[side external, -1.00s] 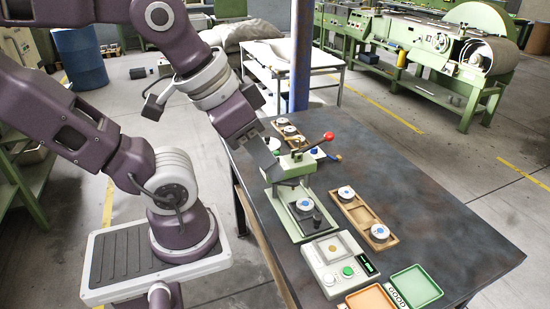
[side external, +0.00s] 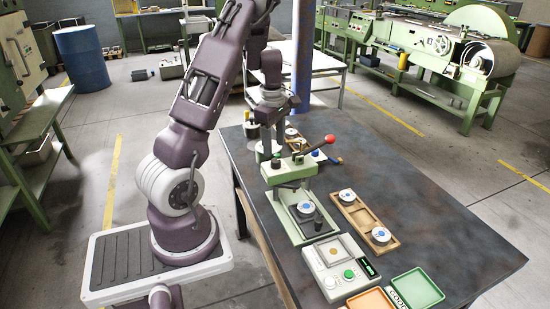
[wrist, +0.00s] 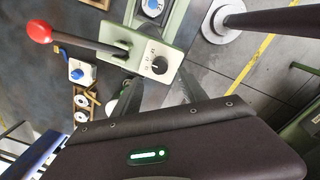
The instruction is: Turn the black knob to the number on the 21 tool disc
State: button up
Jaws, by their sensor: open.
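The black knob (wrist: 160,65) sits on the end of the pale press head (wrist: 145,48), with small markings beside it too small to read. In the side view my gripper (side external: 266,150) is behind the press head.
A red-ended lever (side external: 329,139) sticks out from the press. A wooden tray (side external: 362,216) with two discs is to its right. A control box (side external: 326,270) and green tray (side external: 416,288) are in front. The table's right side is clear.

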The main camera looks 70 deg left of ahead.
aim_at(276, 160)
notch_tip(276, 160, down, 6)
jog(key=shift+w+r, duration=0.1)
jog(key=shift+r, duration=0.1)
grip_shut()
jog(key=m, duration=0.4)
jog(key=shift+w+r+m, duration=0.1)
jog(key=shift+m, duration=1.8)
